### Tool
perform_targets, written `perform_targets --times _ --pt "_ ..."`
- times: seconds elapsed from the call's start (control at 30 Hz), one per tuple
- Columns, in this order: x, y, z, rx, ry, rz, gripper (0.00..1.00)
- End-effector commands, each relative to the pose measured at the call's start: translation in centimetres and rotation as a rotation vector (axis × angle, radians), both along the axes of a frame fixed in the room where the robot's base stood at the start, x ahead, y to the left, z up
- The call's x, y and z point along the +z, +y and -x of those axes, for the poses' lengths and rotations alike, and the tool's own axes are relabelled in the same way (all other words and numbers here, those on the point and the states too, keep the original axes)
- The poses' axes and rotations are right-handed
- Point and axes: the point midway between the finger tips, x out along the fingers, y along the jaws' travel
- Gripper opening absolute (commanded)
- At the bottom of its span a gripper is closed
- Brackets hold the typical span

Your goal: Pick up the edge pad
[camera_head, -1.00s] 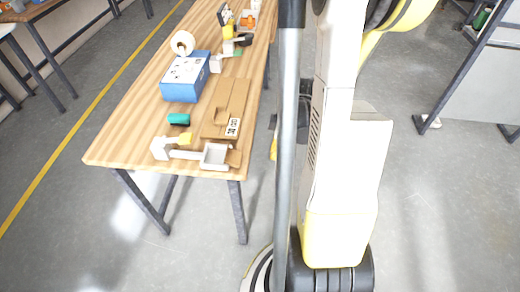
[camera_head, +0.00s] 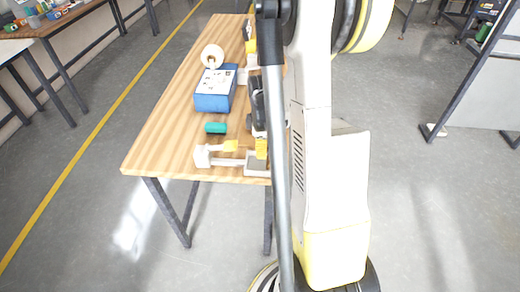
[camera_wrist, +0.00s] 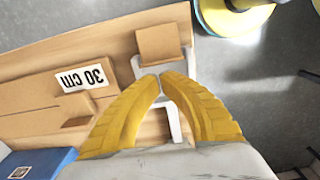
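Brown cardboard pieces lie on the wooden table in the wrist view. One is a wide folded piece (camera_wrist: 40,92) with a "30 cm" label, and one is a small square pad (camera_wrist: 163,43). I cannot tell for certain which is the edge pad. My gripper (camera_wrist: 159,77) has yellow fingers whose tips nearly meet, with nothing seen between them. The tips appear just below the small square pad, over a light grey frame (camera_wrist: 136,66).
A blue box (camera_head: 214,101), a tape roll (camera_head: 212,56), a green cylinder (camera_head: 215,128) and a white-and-yellow tool (camera_head: 203,157) stand on the wooden table (camera_head: 160,135). The grey frame also shows in the head view (camera_head: 257,171). The table's left side is clear.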

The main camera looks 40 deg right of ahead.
Motion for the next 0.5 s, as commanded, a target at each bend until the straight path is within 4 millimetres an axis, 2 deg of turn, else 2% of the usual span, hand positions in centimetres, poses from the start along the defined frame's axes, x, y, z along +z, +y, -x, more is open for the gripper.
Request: perform_targets --times 0.03,0.2,0.5 --pt "-1.2 0.0 0.0 0.000 0.000 0.000 0.00" --pt "-3.1 0.0 0.0 0.000 0.000 -0.001 0.00" --pt "-3.7 0.0 0.0 0.000 0.000 -0.001 0.00"
